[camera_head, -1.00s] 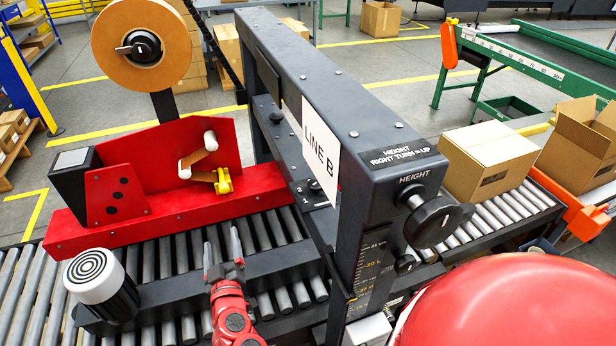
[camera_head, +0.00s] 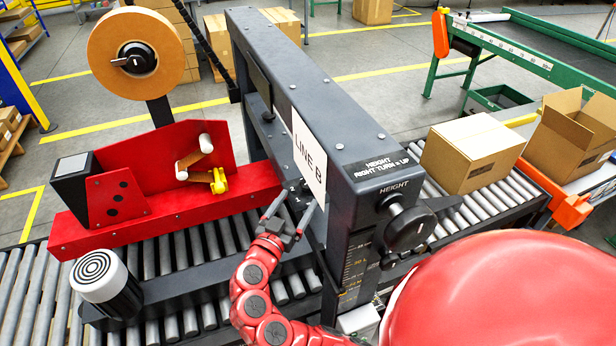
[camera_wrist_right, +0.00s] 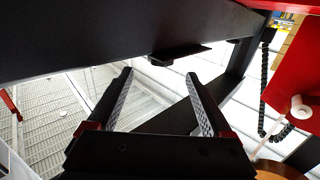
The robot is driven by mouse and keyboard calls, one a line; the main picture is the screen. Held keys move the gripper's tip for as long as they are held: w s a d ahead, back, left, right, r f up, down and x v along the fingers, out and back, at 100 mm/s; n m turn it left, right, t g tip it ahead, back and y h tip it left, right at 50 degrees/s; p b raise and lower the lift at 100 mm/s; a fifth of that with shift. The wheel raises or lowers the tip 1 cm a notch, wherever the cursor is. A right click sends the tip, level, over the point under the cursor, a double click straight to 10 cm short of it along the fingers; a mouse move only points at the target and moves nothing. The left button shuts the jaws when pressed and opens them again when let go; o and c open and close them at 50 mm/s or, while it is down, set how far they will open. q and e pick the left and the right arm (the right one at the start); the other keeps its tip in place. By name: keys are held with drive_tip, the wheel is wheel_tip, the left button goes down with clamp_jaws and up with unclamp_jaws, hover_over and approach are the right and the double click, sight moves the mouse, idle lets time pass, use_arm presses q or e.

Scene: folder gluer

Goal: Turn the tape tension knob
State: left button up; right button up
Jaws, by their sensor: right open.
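A tan tape roll (camera_head: 106,45) stands upright above the red tape head (camera_head: 170,208) at the left. A black knob (camera_head: 134,59) with a pale pointer mark sits at the roll's centre. No label beside it is readable. My right gripper (camera_head: 290,214) is open and empty, below and right of the roll, beside the dark frame with the LINE B sign. Its two fingers (camera_wrist_right: 160,76) also show apart in the right wrist view, with nothing between them. The red tape head (camera_wrist_right: 296,65) is at that view's right edge; the knob is not visible there. My left gripper is not in view.
The dark beam (camera_head: 300,100) stands right of the tape head, with a HEIGHT knob (camera_head: 410,228) on its end. A yellow part (camera_head: 219,182) sits on the tape head. A striped white-topped cylinder (camera_head: 98,276) stands front left. Rollers run underneath; cartons (camera_head: 472,155) are at right.

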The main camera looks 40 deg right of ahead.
sight(306, 186)
drive_tip(key=p+x, duration=0.2)
drive_tip(key=x, duration=0.4)
drive_tip(key=shift+w+d+r, duration=0.15)
drive_tip(key=shift+d, duration=0.05)
drive_tip(key=shift+w+d, duration=0.35)
drive_tip(key=shift+d, duration=0.15)
